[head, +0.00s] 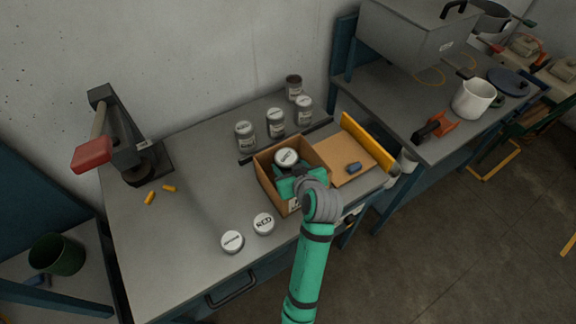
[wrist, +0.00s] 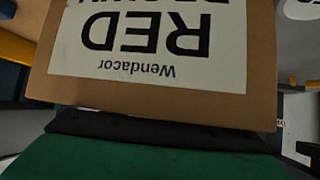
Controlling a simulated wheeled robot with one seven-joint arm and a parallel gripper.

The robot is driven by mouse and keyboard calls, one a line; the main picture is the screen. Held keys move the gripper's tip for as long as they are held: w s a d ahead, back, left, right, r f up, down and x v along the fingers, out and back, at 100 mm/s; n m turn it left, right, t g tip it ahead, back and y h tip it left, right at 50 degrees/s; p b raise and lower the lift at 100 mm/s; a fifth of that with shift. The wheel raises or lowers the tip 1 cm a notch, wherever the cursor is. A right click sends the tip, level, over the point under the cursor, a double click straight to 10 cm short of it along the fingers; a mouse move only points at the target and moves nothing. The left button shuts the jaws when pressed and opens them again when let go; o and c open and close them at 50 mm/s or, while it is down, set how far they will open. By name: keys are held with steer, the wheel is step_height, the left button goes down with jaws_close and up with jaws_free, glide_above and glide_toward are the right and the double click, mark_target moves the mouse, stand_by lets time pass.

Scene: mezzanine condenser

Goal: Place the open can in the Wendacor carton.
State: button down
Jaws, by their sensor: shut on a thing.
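The Wendacor carton (head: 265,185) is an open brown box on the grey bench. Its label, reading RED and Wendacor, fills much of the wrist view (wrist: 150,40) upside down. My gripper (head: 288,172) is over the carton, shut on a can (head: 287,156) with a pale, printed round top. That can is within the carton's outline; I cannot tell whether it touches the bottom. The fingertips are hidden in both views. A darker can (head: 293,88) with a dark top stands at the back of the bench; I cannot tell surely whether it is open.
Several grey cans (head: 276,122) stand behind the carton. Two pale-topped round tins (head: 232,242) (head: 264,223) sit in front. A red-handled press (head: 125,150) and yellow plugs (head: 150,197) are at left.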

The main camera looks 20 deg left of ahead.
steer(key=shift+d+f, duration=0.1)
steer(key=shift+f, duration=0.6)
steer(key=c, duration=0.8)
jaws_free()
steer(key=shift+s+f, duration=0.15)
steer(key=shift+r, duration=0.55)
steer(key=v, duration=1.2)
steer(key=shift+r, duration=0.4)
